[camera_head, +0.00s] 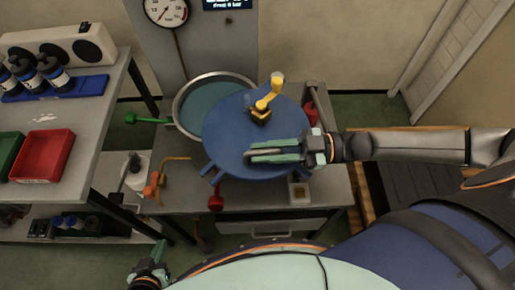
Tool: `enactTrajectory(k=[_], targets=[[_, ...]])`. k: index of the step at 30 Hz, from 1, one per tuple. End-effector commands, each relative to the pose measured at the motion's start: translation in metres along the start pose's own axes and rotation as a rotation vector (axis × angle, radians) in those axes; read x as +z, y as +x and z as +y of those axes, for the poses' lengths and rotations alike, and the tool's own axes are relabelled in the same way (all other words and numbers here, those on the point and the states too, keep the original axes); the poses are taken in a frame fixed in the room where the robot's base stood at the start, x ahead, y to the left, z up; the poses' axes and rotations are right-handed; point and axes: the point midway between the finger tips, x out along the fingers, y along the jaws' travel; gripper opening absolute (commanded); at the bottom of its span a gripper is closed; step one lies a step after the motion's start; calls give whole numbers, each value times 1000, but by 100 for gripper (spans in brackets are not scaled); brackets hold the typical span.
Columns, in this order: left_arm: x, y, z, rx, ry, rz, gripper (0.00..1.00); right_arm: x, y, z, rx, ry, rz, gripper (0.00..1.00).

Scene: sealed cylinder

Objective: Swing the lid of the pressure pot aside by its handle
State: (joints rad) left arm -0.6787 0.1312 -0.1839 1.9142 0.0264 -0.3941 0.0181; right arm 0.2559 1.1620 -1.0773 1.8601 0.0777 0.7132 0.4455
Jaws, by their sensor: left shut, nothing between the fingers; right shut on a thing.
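The pressure pot (181,97) stands on a grey bench, its metal rim and teal inside showing at the left. Its round blue lid (230,140) sits off to the right and covers only part of the opening. A yellow fitting (264,103) stands up on the lid. My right gripper (252,154) reaches in from the right over the lid's front half. Its green fingers are shut on the lid's handle, which they mostly hide. My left gripper (150,264) is low at the bottom left, shut and empty, away from the pot.
Clamp handles surround the pot: green (131,118) at left, red (216,202) in front, red (311,113) at right. An orange valve (153,184) stands at the front left. A side table (84,126) holds a red tray (42,156) and bottles. A gauge (166,10) hangs behind.

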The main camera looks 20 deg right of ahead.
Motion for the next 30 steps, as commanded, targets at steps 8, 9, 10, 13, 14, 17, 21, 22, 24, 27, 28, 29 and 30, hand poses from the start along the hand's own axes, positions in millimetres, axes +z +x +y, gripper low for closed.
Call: enactTrajectory(k=[8, 9, 10, 13, 14, 17, 21, 22, 24, 27, 28, 29, 30], targets=[[0, 0, 0, 0, 0, 0, 0, -2, -3, 3, -7, -7, 6, 0], [0, 0, 0, 0, 0, 0, 0, -2, -2, 3, -7, -7, 6, 0], [0, 0, 0, 0, 0, 0, 0, -2, -2, 3, -7, -7, 6, 0], [0, 0, 0, 0, 0, 0, 0, -2, -2, 3, -7, -7, 6, 0], [0, 0, 0, 0, 0, 0, 0, -2, -2, 3, -7, -7, 6, 23], [0, 0, 0, 0, 0, 0, 0, -2, -2, 2, -7, -6, 5, 34], [0, 0, 0, 0, 0, 0, 0, -2, -2, 1, -8, -4, 4, 50], [0, 0, 0, 0, 0, 0, 0, -1, -2, 1, -8, -3, 4, 50], [0, 0, 0, 0, 0, 0, 0, -1, -2, 1, -8, -2, 3, 50], [1, 0, 0, 0, 0, 0, 0, -1, -2, 0, -9, -2, 3, 50], [0, 0, 0, 0, 0, 0, 0, -1, -2, 0, -9, -2, 3, 50], [0, 0, 0, 0, 0, 0, 0, -1, -2, 0, -9, -1, 3, 50], [-1, -1, 0, 0, 0, 0, 0, -3, -2, 1, -9, -1, 3, 50]])
